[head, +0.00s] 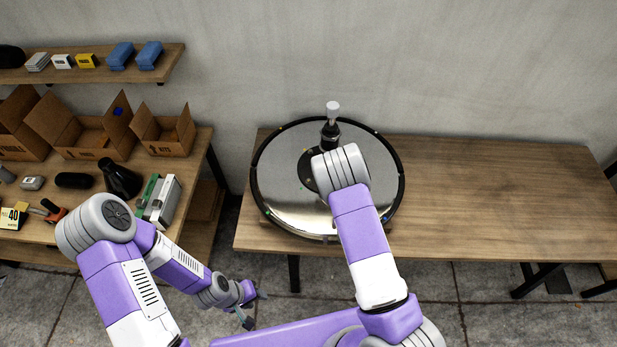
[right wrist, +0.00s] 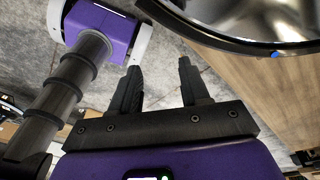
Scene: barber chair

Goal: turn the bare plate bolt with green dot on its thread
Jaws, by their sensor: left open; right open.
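A round mirror-like plate (head: 290,205) with a black rim lies on the wooden table in the head view. Small coloured dots sit around it; I cannot surely pick out the green-dotted bolt. A blue-dotted bolt (right wrist: 276,54) shows at the plate's edge in the right wrist view. A dark flange and post with a white top (head: 333,108) stand at the plate, partly hidden by my right arm. My left gripper (head: 256,308) is open and empty, low in front of the tables. My right gripper (right wrist: 158,68) is open and empty beside the plate's rim; the head view hides it.
The wooden table (head: 490,190) is bare right of the plate. The left bench holds open cardboard boxes (head: 95,135), a black dryer-like item (head: 120,178) and small tools. A wall shelf (head: 100,72) carries small boxes above it. Floor shows between the tables.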

